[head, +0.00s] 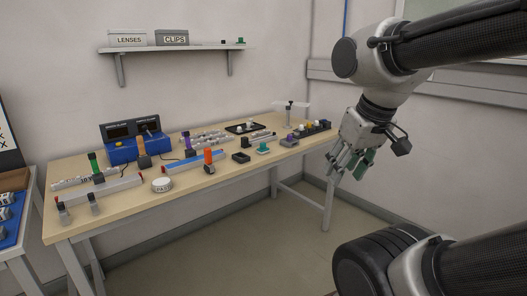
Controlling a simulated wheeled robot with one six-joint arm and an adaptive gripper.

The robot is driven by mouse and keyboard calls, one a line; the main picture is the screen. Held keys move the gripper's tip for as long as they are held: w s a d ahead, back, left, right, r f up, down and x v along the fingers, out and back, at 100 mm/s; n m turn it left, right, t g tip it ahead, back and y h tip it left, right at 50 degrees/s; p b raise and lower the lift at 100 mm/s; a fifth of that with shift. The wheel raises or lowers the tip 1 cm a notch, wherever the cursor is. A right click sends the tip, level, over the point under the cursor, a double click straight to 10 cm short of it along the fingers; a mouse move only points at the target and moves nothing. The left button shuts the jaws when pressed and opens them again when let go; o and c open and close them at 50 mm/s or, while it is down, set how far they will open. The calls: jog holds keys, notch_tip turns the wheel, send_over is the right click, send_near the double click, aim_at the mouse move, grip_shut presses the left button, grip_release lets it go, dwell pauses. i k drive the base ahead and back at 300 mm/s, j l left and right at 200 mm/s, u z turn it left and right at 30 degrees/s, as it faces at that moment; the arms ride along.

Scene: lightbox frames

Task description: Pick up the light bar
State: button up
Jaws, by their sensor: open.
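Several long slim bars lie on the wooden table, and I cannot tell for sure which is the light bar. A pale grey bar (118,187) with red-tipped clamps lies at the front left. A blue-and-white bar (190,163) lies near the middle, with an orange-handled tool (208,157) by it. A white crossbar on a small stand (290,104) rises at the back right. My gripper (348,166) is open and empty, pointing down beyond the table's right end, apart from all of these.
The wooden table (128,212) also bears a blue two-display unit (120,150), a round white pot marked PASTE or similar (162,184) and small coloured-handled tools. A wall shelf (180,49) holds boxes marked LENSES and CLIPS. Floor in front is clear.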

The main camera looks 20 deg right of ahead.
aim_at(217, 141)
jog(key=i+l+u, duration=0.35)
jog(key=i+l, duration=0.25)
jog(key=i+l+u, duration=0.15)
jog(key=i+l, duration=0.2)
jog(key=i+l+u, duration=0.15)
jog(key=i+l, duration=0.2)
jog(key=i+l+u, duration=0.2)
jog(key=l, duration=0.3)
jog(key=i+l+u, duration=0.15)
jog(key=i+l, duration=0.15)
jog(key=l, duration=0.15)
